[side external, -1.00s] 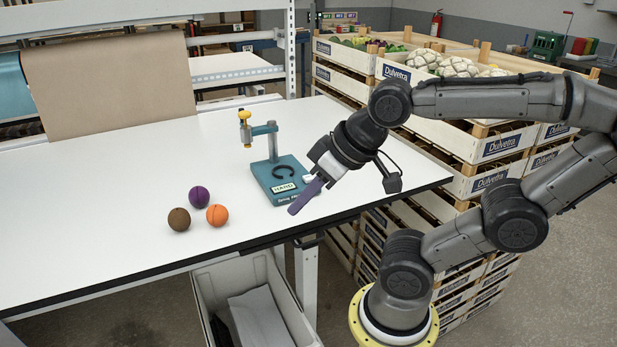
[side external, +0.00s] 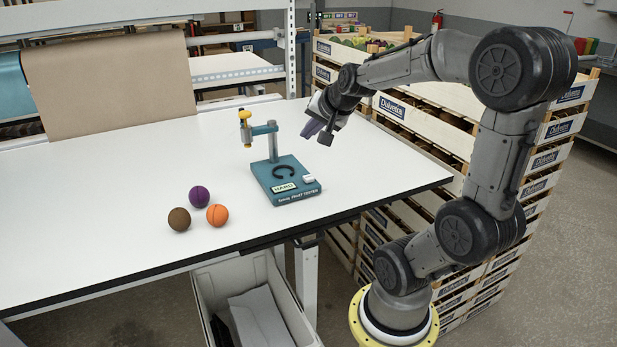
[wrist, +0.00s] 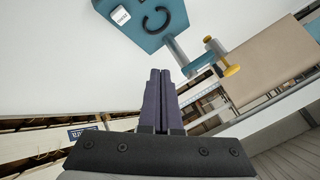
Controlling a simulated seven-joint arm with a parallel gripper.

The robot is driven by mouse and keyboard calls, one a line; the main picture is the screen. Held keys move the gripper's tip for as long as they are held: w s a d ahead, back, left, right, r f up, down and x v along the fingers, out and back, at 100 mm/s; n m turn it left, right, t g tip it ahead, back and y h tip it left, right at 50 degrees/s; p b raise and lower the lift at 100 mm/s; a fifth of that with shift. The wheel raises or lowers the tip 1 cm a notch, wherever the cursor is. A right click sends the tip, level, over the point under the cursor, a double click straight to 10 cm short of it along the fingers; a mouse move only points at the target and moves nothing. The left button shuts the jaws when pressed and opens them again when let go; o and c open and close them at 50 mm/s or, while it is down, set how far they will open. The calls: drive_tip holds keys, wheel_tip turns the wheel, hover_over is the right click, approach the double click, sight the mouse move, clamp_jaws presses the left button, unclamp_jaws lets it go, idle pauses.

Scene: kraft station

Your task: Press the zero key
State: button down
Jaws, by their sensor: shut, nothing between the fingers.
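A teal fruit tester (side external: 285,183) stands on the white table, with a post, a side arm and a yellow-topped plunger (side external: 245,119). A small white key (side external: 309,179) sits at the right front of its base; it also shows in the wrist view (wrist: 121,15), where its lettering is too small to read surely. A label plate (side external: 284,188) lies on the base beside a dark C-shaped ring (side external: 284,171). My gripper (side external: 309,131) is above the table, behind and right of the tester, apart from it. In the wrist view its purple fingers (wrist: 159,75) are together and empty.
A purple ball (side external: 199,197), a brown ball (side external: 179,219) and an orange ball (side external: 217,215) lie left of the tester. A kraft paper roll (side external: 110,85) hangs at the back left. Stacked crates (side external: 425,120) stand beyond the table's right edge.

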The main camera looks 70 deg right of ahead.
sight(309, 179)
drive_tip(key=shift+s, duration=0.1)
idle(0.3)
drive_tip(key=shift+f, duration=4.35)
drive_tip(key=shift+f, duration=0.2)
drive_tip(key=shift+f, duration=0.25)
drive_tip(key=shift+f, duration=0.45)
drive_tip(key=shift+r, duration=0.85)
